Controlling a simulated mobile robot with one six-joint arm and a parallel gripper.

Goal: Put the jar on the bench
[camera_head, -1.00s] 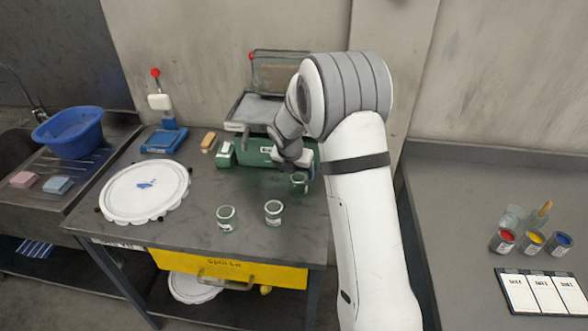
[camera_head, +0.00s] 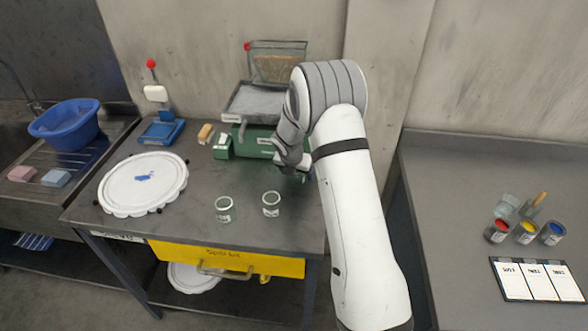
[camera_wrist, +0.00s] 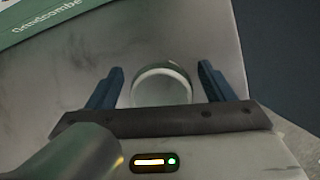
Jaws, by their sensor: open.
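A small round jar (camera_wrist: 161,86) with a pale rim stands between the two dark blue fingers of my gripper (camera_wrist: 161,68) in the wrist view. The fingers are open, with a gap showing on each side of the jar. In the head view my gripper is at the back right of the dark table (camera_head: 185,222), and my arm hides this jar. Two similar labelled glass jars stand nearer the front of that table, a left one (camera_head: 224,209) and a right one (camera_head: 271,204). A grey bench (camera_head: 440,215) stands on the right.
The green mill (camera_head: 258,140) is close behind my gripper. A white round lid (camera_head: 143,184) lies at the table's left. The right bench holds paint cans (camera_head: 525,232), a glass (camera_head: 506,207) and a card panel (camera_head: 540,280); its left part is clear.

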